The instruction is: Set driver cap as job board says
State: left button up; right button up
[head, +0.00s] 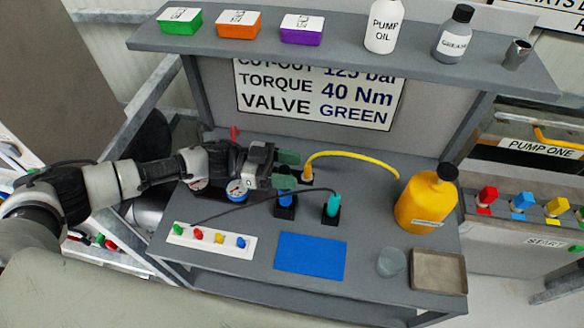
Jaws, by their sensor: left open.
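The job board (318,96) at the back of the bench reads cut-out 125 bar, torque 40 Nm, valve GREEN; its top line is partly hidden by the shelf. My left gripper (287,169) is open over the back middle of the bench, with dark green fingertips. Just below it a blue piece (286,198) stands in a black holder, partly hidden by the gripper. A teal piece (333,205) stands in another black holder to its right. A white strip (212,241) at the front left bears small green, red, yellow and blue pieces. I cannot tell which piece is the driver cap.
A yellow hose (353,155) arches behind the holders. A yellow bottle (425,200) with a black cap stands at the right, near a grey tray (438,272). A blue mat (310,256) lies clear at the front. The shelf (350,57) overhangs the back.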

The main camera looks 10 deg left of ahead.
pick_arm(q)
jog(key=a, duration=0.6)
jog(key=shift+a, duration=0.4)
jog(key=shift+s+f, duration=0.1)
